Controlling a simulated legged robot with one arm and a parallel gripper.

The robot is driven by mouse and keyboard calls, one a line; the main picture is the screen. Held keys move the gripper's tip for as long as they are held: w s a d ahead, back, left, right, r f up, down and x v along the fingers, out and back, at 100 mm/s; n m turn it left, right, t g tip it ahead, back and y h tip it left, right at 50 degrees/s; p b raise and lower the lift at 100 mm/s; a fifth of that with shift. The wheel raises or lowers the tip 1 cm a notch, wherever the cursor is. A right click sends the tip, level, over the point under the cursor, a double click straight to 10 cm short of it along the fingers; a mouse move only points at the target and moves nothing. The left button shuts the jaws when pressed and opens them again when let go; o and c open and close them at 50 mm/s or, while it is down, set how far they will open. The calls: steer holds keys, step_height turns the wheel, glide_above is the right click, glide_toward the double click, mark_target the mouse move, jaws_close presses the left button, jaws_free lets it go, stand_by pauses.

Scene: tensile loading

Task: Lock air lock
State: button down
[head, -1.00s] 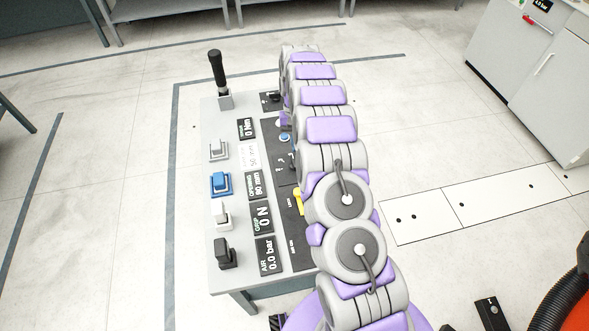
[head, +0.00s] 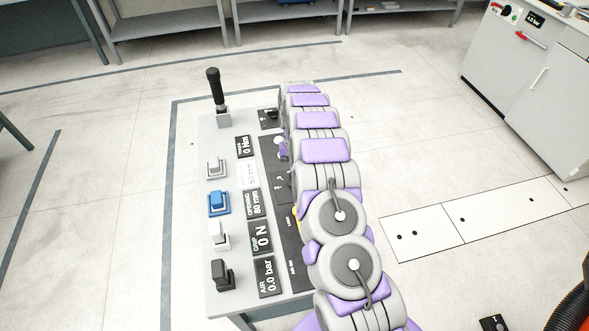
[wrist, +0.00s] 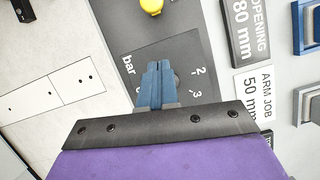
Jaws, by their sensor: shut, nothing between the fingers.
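The yellow lever (head: 297,222) sits on the dark strip of the console, beside "LOCK"-like lettering that is hard to read. My arm hides most of it in the head view. In the wrist view a yellow knob-like part (wrist: 152,5) shows at the top edge, cut off by the frame. My gripper (wrist: 158,66) is shut and empty, its blue fingers over the dark panel by a dial marked "bar", 2 and 3. The yellow part lies beyond the fingertips, apart from them. The fingertips are hidden in the head view.
The console (head: 215,140) carries several switches, a black-handled lever (head: 215,90) and displays; the air display (head: 268,276) reads 0.0 bar. A grey cabinet (head: 510,70) stands at the far right. Open floor surrounds the console.

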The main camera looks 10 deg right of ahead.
steer(key=b+x, duration=0.1)
steer(key=x, duration=0.4)
steer(key=shift+s+f, duration=0.15)
steer(key=shift+f, duration=0.2)
steer(key=shift+s+a+f+b, duration=0.1)
steer(key=shift+s+a+b, duration=0.15)
steer(key=shift+s, duration=0.75)
steer(key=shift+s+a+b, duration=0.1)
steer(key=shift+s+b, duration=0.1)
steer(key=shift+s, duration=0.8)
steer(key=shift+s+p, duration=0.7)
steer(key=shift+s, duration=1.1)
